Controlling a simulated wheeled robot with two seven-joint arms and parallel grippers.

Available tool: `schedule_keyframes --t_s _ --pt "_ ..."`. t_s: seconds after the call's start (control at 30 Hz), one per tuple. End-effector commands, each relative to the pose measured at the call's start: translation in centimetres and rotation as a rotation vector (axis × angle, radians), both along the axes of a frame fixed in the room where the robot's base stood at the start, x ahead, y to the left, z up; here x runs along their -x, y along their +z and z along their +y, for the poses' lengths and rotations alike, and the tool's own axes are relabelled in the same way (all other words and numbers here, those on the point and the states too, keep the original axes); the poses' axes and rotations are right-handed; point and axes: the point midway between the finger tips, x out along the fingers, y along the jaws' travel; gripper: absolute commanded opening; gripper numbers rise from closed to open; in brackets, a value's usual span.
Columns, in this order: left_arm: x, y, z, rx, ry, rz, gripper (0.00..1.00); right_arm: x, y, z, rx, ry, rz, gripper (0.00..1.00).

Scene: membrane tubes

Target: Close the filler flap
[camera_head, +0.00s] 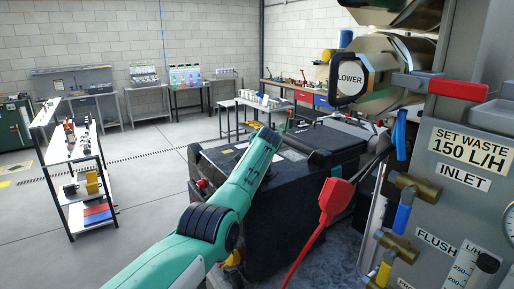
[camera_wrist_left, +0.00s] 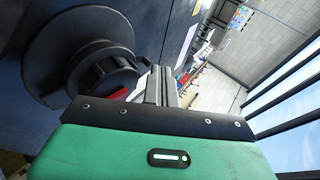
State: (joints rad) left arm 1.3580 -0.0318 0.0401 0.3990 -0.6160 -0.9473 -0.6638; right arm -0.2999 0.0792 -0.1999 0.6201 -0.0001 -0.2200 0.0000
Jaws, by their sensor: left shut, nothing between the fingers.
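My left arm reaches from the bottom left of the head view over the dark boxy machine (camera_head: 285,210). Its gripper fingers cannot be made out there. In the left wrist view my left gripper (camera_wrist_left: 161,84) shows narrow grey fingers, shut and empty. Just left of them is a dark round fitting (camera_wrist_left: 85,50) with a wide disc and a smaller knob-like part, against a dark blue surface. A small red piece (camera_wrist_left: 117,93) shows beside the fingers. I cannot tell which part is the filler flap, or whether the fingers touch the fitting. My right gripper is not in view.
A grey panel (camera_head: 450,210) with labels, valves and a red handle (camera_head: 458,88) stands close on the right. A red lever (camera_head: 335,200) rises before the machine. A white shelf cart (camera_head: 75,150) stands left. The floor between cart and machine is clear.

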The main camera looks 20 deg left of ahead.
Motion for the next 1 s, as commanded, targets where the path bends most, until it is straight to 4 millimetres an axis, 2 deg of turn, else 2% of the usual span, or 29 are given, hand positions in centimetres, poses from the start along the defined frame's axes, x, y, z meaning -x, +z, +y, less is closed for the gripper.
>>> schedule_keyframes --t_s 0.4,1.0 --pt "0.05 -0.72 -0.12 0.078 0.0 0.059 0.0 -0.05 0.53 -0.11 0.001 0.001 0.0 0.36" --pt "0.06 -0.91 -0.14 0.088 0.0 0.066 0.0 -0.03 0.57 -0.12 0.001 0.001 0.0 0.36"
